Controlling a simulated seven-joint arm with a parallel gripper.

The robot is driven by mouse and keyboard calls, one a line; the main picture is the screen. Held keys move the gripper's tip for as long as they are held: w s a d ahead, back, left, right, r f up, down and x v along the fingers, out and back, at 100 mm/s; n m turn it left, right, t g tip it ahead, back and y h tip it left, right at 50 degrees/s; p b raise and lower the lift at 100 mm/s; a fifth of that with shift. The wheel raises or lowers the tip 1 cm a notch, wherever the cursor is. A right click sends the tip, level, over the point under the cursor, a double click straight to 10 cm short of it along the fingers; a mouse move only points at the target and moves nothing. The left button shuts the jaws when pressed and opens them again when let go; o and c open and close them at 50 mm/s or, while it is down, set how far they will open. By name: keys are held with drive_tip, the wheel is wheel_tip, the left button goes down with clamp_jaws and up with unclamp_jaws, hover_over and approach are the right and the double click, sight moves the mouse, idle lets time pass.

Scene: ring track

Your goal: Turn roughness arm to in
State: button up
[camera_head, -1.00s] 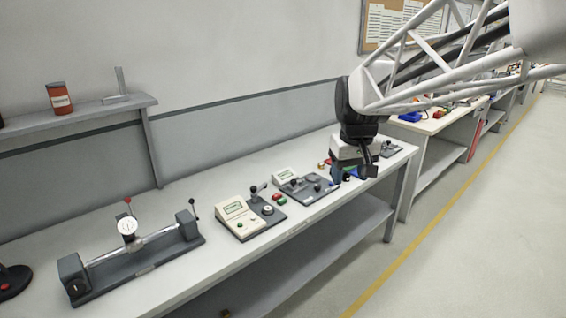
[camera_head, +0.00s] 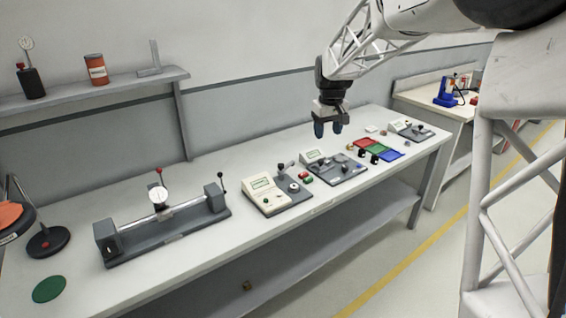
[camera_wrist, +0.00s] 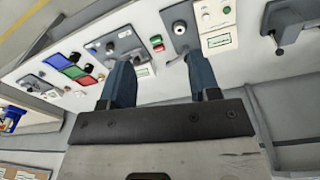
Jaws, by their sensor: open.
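I cannot tell for sure which fixture holds the roughness arm. A cream box with a small display (camera_head: 262,194) stands mid-bench, with a grey plate (camera_head: 296,195) at its right bearing a small lever (camera_head: 285,169) and a round part. The same box (camera_wrist: 218,20) and plate (camera_wrist: 180,22) show at the upper right of the wrist view. A second display box (camera_head: 314,157) with a wider grey plate (camera_head: 345,174) stands to the right. My gripper (camera_head: 328,130) is open and empty, above the bench. In the wrist view my gripper (camera_wrist: 158,65) has its fingers apart.
A dial gauge bench (camera_head: 165,226) stands at the left. Red and green buttons (camera_head: 305,177) lie between the two plates. Coloured trays (camera_head: 378,147) and another display unit (camera_head: 400,127) are farther right. A wall shelf (camera_head: 95,90) is behind, left. The bench's front strip is largely clear.

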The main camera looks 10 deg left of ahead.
drive_tip(key=w+a+f+n, duration=0.2)
drive_tip(key=w+a+f, duration=0.65)
drive_tip(key=w, duration=0.25)
drive_tip(key=n+g, duration=0.1)
hover_over(281, 165)
wheel_tip(281, 165, down, 9)
drive_tip(key=shift+w, duration=0.1)
drive_tip(key=shift+f, duration=0.1)
drive_tip(key=shift+f, duration=3.8)
clamp_jaws()
